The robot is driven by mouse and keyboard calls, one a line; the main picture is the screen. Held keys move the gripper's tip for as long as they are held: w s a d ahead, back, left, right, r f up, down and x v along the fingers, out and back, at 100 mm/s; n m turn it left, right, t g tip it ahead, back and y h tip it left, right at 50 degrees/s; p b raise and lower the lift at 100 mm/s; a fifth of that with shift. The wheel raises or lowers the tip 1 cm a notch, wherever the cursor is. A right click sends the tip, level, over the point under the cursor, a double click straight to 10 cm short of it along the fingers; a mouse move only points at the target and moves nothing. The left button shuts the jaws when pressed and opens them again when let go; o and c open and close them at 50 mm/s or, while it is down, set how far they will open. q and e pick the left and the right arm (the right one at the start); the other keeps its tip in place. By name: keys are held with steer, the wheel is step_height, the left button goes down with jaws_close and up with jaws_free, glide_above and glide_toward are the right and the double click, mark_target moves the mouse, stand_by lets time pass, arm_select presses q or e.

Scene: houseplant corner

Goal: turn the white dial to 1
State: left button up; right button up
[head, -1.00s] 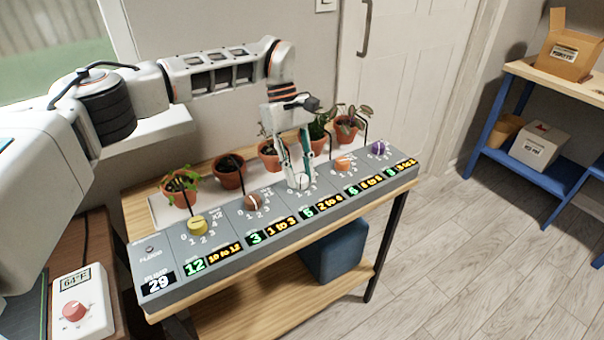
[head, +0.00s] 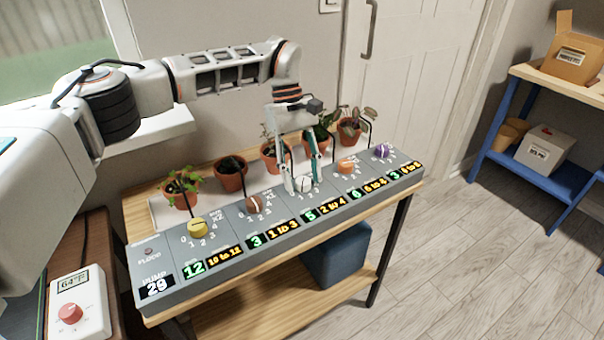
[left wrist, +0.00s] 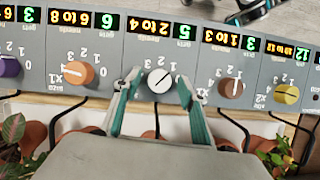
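The white dial (head: 303,185) sits in the middle of the grey control panel (head: 150,270), and also shows in the left wrist view (left wrist: 160,80). Its dark pointer mark tilts up and right in the left wrist view, toward the printed numbers; I cannot tell exactly which number it meets. The green display (left wrist: 186,32) by it reads 5, beside "2 to 4". My left gripper (head: 304,188) is open, its two teal-grey fingers on either side of the dial with gaps between. It also shows in the left wrist view (left wrist: 160,94). My right gripper is not in view.
A brown dial (head: 254,203) and an orange dial (head: 346,167) flank the white one; a yellow dial (head: 197,227) and a purple dial (head: 382,151) lie further out. Potted plants (head: 181,189) and black tubes stand behind the panel.

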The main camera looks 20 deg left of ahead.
arm_select(q)
steer(key=v, duration=1.2)
steer(key=shift+d, duration=0.1)
